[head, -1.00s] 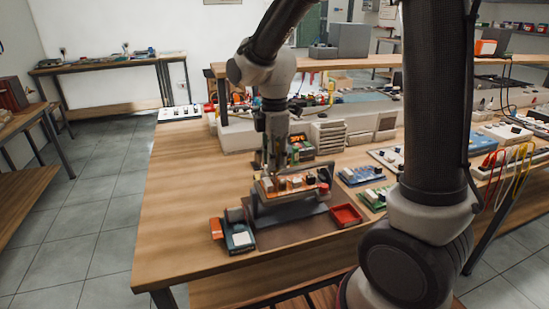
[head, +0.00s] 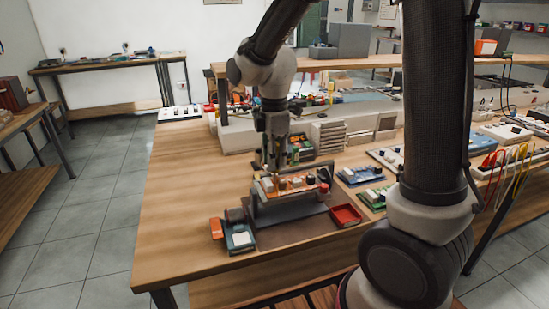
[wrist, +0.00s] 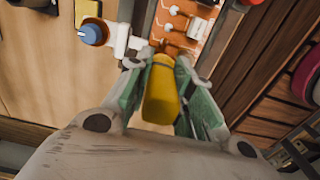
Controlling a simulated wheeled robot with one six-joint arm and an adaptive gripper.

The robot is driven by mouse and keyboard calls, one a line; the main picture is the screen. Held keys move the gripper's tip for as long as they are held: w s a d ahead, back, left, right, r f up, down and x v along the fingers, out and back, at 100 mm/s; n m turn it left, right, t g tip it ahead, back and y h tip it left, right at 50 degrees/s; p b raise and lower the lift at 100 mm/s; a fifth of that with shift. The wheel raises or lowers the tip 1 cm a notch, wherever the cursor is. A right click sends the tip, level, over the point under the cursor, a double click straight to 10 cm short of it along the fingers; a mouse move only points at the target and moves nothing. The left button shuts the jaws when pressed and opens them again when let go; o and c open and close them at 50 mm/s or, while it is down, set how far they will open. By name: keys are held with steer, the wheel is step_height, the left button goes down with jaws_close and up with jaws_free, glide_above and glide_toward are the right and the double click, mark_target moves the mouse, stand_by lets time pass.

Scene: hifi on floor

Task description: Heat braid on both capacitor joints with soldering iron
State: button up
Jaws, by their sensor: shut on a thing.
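My gripper (head: 272,162) is over the left part of the board holder in the head view. In the wrist view my gripper (wrist: 160,85) has its green-padded fingers shut on a yellow handle (wrist: 162,95), apparently the soldering iron. Its tip is hidden. An orange circuit board (head: 288,183) with several small parts sits in a grey holder (head: 290,208). The board also shows in the wrist view (wrist: 180,42), just beyond the handle. I cannot tell whether the iron touches the board. The braid and the capacitor joints cannot be made out.
A red tray (head: 346,215) lies right of the holder. A teal-and-orange device (head: 238,238) stands at its front left. Blue and green boards (head: 365,175) lie farther right. A raised shelf stands behind. The table's left side (head: 185,185) is clear.

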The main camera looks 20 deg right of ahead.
steer(key=shift+r, duration=2.25)
steer(key=shift+f, duration=0.1)
steer(key=shift+d+f, duration=0.55)
steer(key=shift+f, duration=0.35)
steer(key=shift+d+f, duration=0.55)
steer(key=shift+f, duration=0.3)
steer(key=shift+f, duration=0.5)
stand_by(1.3)
steer(key=shift+r, duration=2.3)
